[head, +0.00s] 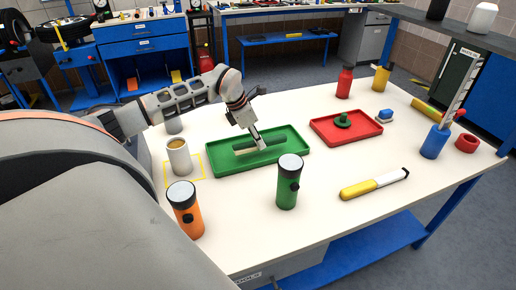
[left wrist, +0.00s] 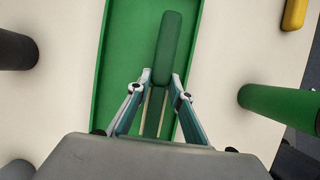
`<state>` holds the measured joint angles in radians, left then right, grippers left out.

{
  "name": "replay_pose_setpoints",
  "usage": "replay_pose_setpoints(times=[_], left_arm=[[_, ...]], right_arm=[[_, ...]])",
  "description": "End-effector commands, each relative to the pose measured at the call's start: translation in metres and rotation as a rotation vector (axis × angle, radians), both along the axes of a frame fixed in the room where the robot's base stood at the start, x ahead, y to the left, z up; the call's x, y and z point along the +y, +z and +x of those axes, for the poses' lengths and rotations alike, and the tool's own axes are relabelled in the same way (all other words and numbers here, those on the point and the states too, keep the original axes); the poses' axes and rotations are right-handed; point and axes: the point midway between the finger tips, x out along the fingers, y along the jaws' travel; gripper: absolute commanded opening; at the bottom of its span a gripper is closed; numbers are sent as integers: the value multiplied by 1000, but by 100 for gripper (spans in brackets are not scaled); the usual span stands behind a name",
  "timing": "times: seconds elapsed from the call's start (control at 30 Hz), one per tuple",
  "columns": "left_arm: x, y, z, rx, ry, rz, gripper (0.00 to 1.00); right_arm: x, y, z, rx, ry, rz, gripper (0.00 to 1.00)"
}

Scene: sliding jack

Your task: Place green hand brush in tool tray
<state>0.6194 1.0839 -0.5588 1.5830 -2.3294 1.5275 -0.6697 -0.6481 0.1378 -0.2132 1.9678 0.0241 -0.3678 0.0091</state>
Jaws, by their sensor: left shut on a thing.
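The green hand brush (left wrist: 172,48) lies lengthwise over the floor of the green tray (left wrist: 116,60) in the left wrist view. My left gripper (left wrist: 160,84) is shut on it, with one finger at each side. In the head view the green tray (head: 220,165) stands left of the middle of the table. My left gripper (head: 258,146) points down into it, and the brush (head: 275,141) shows low within its rim. I cannot tell whether the brush touches the tray floor. My right gripper is not in view.
A white mug (head: 179,158) stands just left of the tray. A green flashlight (head: 288,183) and an orange flashlight (head: 186,210) stand in front. A red tray (head: 318,126) with a green object lies to the right.

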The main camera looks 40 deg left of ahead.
Motion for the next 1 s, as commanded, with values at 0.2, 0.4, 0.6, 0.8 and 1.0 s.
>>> replay_pose_setpoints(times=[0.2,0.4,0.6,0.8,1.0], left_arm=[[-1,-32,-1,3,1,-1,0],[0,-37,0,0,0,1,0],[0,-39,0,1,0,0,0],[0,-39,0,1,0,0,37],[0,-38,0,1,0,0,37]], right_arm=[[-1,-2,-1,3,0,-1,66],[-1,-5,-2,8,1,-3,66],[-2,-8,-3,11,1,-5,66],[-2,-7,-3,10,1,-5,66],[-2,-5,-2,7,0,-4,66]])
